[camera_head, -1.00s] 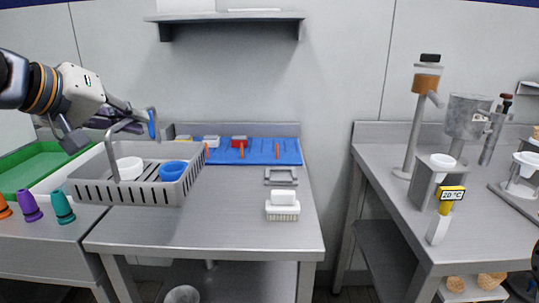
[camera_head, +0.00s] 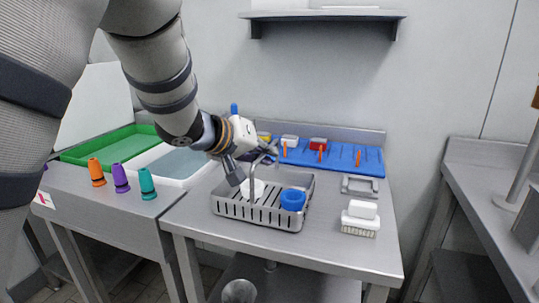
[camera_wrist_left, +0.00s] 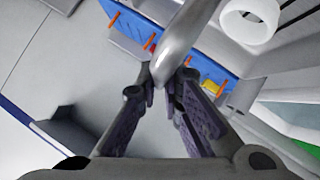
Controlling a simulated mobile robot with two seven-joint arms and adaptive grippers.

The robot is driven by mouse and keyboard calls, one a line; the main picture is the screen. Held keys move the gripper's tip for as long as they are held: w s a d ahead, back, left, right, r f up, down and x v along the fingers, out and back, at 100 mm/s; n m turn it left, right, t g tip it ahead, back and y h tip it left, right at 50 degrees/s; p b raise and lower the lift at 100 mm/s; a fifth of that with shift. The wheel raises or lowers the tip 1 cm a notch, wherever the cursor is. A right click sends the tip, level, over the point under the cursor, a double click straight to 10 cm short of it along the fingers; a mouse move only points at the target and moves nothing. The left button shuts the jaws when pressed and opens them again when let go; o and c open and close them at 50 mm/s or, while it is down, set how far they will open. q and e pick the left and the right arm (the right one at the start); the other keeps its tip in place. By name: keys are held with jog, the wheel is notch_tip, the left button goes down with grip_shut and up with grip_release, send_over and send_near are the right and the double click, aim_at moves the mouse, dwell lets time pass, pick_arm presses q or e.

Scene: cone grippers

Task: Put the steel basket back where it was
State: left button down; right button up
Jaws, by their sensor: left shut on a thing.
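The steel basket (camera_head: 262,214) is a grey slotted tray with an arched handle. It is at the left part of the middle steel table, level; whether its base touches the tabletop is hard to tell. A white cup (camera_head: 253,190) and a blue cup (camera_head: 293,199) are inside it. My left gripper (camera_head: 254,166) is above the basket's left side, shut on the handle. In the left wrist view the grey handle (camera_wrist_left: 180,45) runs between the fingers (camera_wrist_left: 160,85). My right gripper is not in view.
A blue mat (camera_head: 340,165) with small blocks and orange sticks lies at the table's back. A grey frame (camera_head: 360,186) and a white brush (camera_head: 361,218) are to the right. A white basin (camera_head: 182,163), green tray (camera_head: 105,146) and cones (camera_head: 120,178) are left. The front tabletop is clear.

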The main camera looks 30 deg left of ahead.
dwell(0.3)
pick_arm(q)
jog(key=c, duration=2.1)
grip_release()
jog(key=shift+f, duration=0.15)
jog(key=o, duration=0.3)
jog(key=shift+o, duration=0.2)
